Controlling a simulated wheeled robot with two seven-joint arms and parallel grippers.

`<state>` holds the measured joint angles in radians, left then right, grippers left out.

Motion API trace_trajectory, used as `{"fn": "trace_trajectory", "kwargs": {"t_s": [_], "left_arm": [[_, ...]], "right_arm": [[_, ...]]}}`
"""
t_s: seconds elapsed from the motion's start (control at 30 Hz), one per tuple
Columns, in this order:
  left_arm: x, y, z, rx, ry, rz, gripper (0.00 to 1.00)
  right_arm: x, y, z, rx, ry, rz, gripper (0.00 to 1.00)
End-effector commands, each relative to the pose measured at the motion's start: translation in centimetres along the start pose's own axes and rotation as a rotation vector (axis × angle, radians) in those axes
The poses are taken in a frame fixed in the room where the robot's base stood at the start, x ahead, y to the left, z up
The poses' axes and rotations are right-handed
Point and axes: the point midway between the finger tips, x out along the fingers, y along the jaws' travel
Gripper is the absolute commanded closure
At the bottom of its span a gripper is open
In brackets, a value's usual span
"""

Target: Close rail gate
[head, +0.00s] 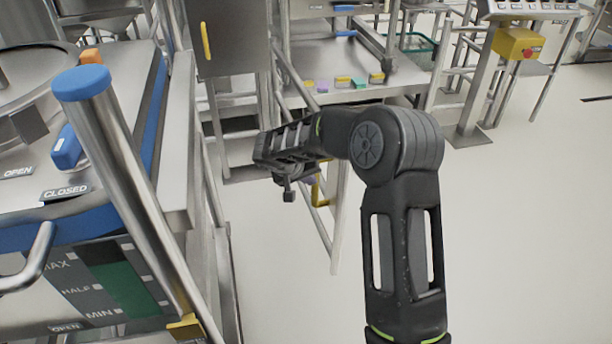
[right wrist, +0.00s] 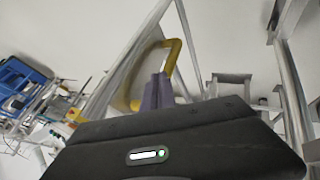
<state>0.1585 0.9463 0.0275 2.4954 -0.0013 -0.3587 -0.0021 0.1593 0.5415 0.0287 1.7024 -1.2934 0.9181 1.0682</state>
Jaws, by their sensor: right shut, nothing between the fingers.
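The rail gate (head: 338,225) is a narrow steel-framed panel standing edge-on in the middle of the head view, over the light floor. Its yellow handle (head: 322,192) is partly hidden behind my right wrist. In the right wrist view the yellow handle (right wrist: 176,52) curves out from the gate's pale frame (right wrist: 135,62). My right gripper (head: 309,181) is beside the handle; its purple fingers (right wrist: 157,92) are shut with nothing between them. The fingertips overlap the handle in the picture; I cannot tell whether they touch. My left gripper is not in view.
A steel machine with a blue-capped post (head: 82,84) and a lidded vessel fills the left. A steel cabinet with a yellow handle (head: 206,41) and a workbench (head: 330,60) stand behind. A yellow emergency-stop box (head: 519,44) is at back right. The floor at right is clear.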

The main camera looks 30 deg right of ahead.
Motion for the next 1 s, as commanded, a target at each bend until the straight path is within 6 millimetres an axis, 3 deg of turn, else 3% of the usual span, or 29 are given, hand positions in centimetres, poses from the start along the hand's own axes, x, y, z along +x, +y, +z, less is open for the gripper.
{"fn": "trace_trajectory", "kwargs": {"t_s": [0.23, 0.5, 1.0], "left_arm": [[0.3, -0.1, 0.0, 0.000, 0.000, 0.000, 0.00], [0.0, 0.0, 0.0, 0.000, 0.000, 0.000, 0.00], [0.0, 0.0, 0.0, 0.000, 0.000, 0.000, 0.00]], "right_arm": [[5.1, 0.3, 0.1, 0.002, -0.002, 0.001, 1.00], [6.3, 3.3, 0.0, 0.002, -0.001, 0.000, 1.00], [6.5, 3.7, 0.0, -0.001, 0.001, -0.001, 1.00]]}}
